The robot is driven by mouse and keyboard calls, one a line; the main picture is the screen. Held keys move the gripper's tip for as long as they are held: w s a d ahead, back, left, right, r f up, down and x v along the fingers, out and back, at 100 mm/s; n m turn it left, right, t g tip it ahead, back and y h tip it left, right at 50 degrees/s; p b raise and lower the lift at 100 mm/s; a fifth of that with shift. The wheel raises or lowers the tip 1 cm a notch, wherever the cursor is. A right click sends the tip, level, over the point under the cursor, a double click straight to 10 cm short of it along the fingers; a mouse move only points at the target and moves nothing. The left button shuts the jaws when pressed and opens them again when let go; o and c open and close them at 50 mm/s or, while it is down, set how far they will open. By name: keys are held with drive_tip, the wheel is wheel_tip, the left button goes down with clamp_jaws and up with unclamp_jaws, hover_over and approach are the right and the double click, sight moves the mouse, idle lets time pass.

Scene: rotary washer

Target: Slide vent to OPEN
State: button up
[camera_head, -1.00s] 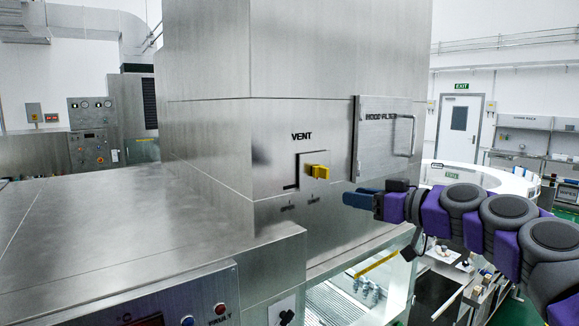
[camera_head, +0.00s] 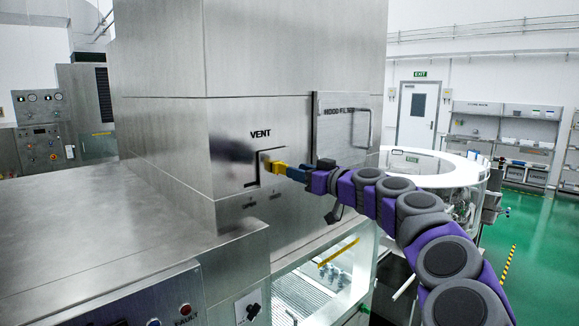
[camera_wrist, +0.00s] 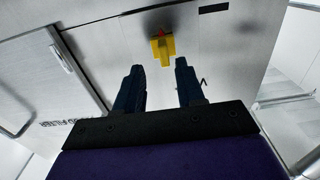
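The vent handle (camera_head: 274,166) is a yellow block sticking out of a recessed slot under the word VENT on the steel housing. My gripper (camera_head: 288,171) has dark blue fingers, right at the handle in the head view. In the wrist view my gripper (camera_wrist: 160,68) is open, with a clear gap between its fingers. The yellow handle (camera_wrist: 162,48) lies just beyond the fingertips, roughly centred on the gap. I cannot tell whether a finger touches it.
A hood filter panel (camera_head: 333,128) with a bar handle is right of the vent, close behind my arm. A steel top surface (camera_head: 90,225) spans the lower left. Below the vent is an open bay with a yellow bar (camera_head: 338,252).

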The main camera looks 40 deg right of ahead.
sight(281, 168)
drive_tip(key=w, duration=0.2)
drive_tip(key=w+a, duration=0.1)
drive_tip(key=w, duration=0.1)
drive_tip(key=shift+w+p, duration=0.25)
drive_tip(key=shift+p, duration=0.05)
drive_tip(key=shift+d, duration=0.1)
drive_tip(key=shift+c, duration=0.3)
drive_tip(key=shift+c, duration=0.7)
drive_tip(key=shift+r, duration=0.1)
clamp_jaws()
